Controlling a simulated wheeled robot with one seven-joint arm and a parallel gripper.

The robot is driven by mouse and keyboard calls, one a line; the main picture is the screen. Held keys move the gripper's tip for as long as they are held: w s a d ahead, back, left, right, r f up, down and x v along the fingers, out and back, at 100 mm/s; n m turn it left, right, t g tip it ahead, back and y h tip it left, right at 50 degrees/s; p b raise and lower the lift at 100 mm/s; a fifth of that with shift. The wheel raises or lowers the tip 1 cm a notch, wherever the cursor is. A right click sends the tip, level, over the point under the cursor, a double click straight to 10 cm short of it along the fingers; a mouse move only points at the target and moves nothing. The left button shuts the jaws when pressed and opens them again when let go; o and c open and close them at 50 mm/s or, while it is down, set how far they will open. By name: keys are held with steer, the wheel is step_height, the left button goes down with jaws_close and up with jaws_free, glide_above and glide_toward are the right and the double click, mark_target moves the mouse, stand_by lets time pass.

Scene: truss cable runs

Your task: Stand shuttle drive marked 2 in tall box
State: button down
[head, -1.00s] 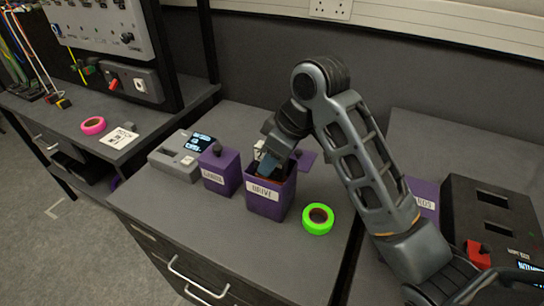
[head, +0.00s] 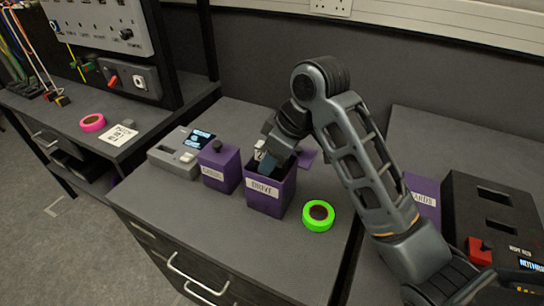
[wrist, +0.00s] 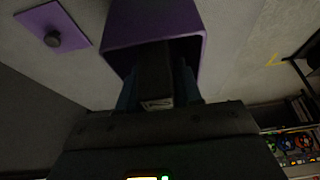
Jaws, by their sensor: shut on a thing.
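The tall purple box (head: 268,198) labelled DRIVE stands upright on the grey bench top, its top open. My gripper (wrist: 157,88) points down into its mouth, with the fingertips hidden inside in the head view. In the wrist view the gripper is shut on a dark drive (wrist: 155,72), which reaches into the purple box (wrist: 190,18) between its walls. A small pale mark shows on the drive's near end, but I cannot read its number. The drive's far end and whether it touches the box floor are hidden.
A lidded purple box (head: 219,168) stands close left of the tall box, beside a grey device (head: 176,156). Green tape (head: 318,215) lies to the right. A purple lid (head: 307,158) lies behind; it also shows in the wrist view (wrist: 60,22). The bench front is clear.

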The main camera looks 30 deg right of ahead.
mark_target(272, 174)
steer(key=shift+f+b, duration=1.1)
steer(key=shift+f, duration=1.15)
steer(key=c, duration=0.7)
jaws_free()
steer(key=c, duration=0.3)
step_height(272, 174, up, 8)
steer(key=p, duration=0.7)
steer(key=shift+f+p, duration=0.2)
steer(key=shift+p, duration=0.15)
steer(key=shift+f, duration=0.1)
